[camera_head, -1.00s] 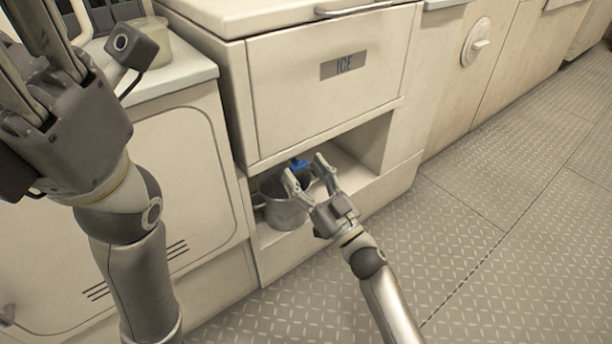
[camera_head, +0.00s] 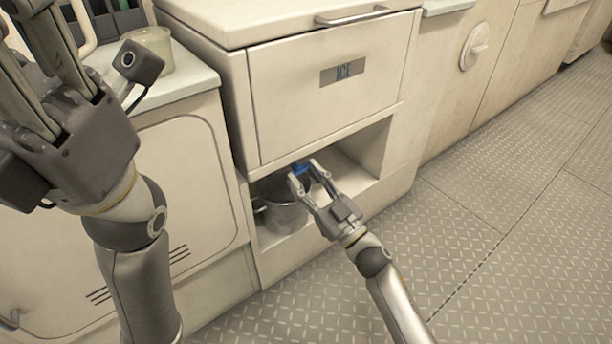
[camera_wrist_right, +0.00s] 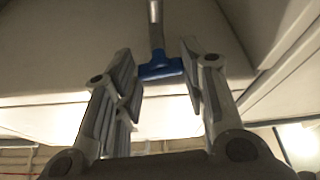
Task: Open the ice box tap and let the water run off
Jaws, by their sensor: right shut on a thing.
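The cream ice box (camera_head: 320,90) has a drawer-like front with an ICE plate and an open recess below it. The tap's blue handle (camera_head: 300,169) hangs under the front at the top of the recess. In the right wrist view the blue handle (camera_wrist_right: 160,69) sits crosswise below a metal pipe (camera_wrist_right: 155,22). A metal pot (camera_head: 284,212) stands in the recess below, partly hidden by that gripper. No water shows. My left gripper (camera_head: 30,70) is raised at the far left, its fingertips out of frame.
A counter (camera_head: 185,80) with a pale jar (camera_head: 152,48) is left of the ice box, partly behind my left arm. Locker fronts with a round latch (camera_head: 474,46) run to the right. The patterned floor (camera_head: 500,220) is clear.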

